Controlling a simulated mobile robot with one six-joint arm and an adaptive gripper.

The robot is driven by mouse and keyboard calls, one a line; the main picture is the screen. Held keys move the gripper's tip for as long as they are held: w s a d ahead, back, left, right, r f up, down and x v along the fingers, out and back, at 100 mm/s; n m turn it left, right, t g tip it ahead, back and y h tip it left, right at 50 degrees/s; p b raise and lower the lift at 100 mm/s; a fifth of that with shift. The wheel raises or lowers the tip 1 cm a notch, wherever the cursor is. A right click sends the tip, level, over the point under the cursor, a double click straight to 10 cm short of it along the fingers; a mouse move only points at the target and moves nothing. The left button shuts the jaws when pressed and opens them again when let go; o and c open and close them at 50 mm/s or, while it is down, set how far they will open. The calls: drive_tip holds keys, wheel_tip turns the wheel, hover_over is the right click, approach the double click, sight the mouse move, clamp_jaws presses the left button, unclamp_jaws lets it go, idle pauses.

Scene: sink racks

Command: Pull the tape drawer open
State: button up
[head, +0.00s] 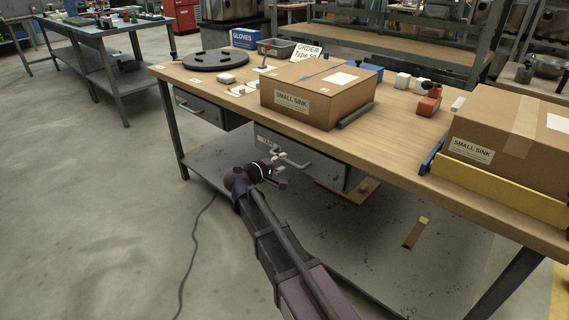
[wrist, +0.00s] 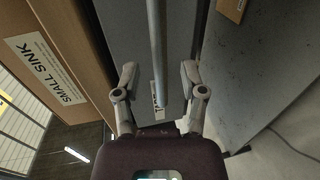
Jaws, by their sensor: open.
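The tape drawer (head: 318,167) is a grey drawer under the front edge of the workbench, with a partly visible label and a pale bar handle (head: 292,160). It looks shut. My gripper (head: 279,172) is at the drawer front, close to the handle. In the wrist view my gripper (wrist: 158,72) is open, with one finger on each side of the handle bar (wrist: 157,45). The bar shows between the fingers with a gap on both sides. The drawer front (wrist: 183,25) and its label (wrist: 158,97), partly hidden by the bar, lie behind it.
A second grey drawer (head: 205,109) hangs to the left under the workbench (head: 400,141). A small sink box (head: 325,92) stands on the bench above the tape drawer, and another box (head: 510,133) stands at right. A lower shelf (head: 365,245) lies beneath. The floor at left is mostly open.

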drive_tip(key=shift+x, duration=1.4)
drive_tip(key=shift+c, duration=0.2)
clamp_jaws()
drive_tip(key=shift+a, duration=0.2)
drive_tip(key=shift+d, duration=0.2)
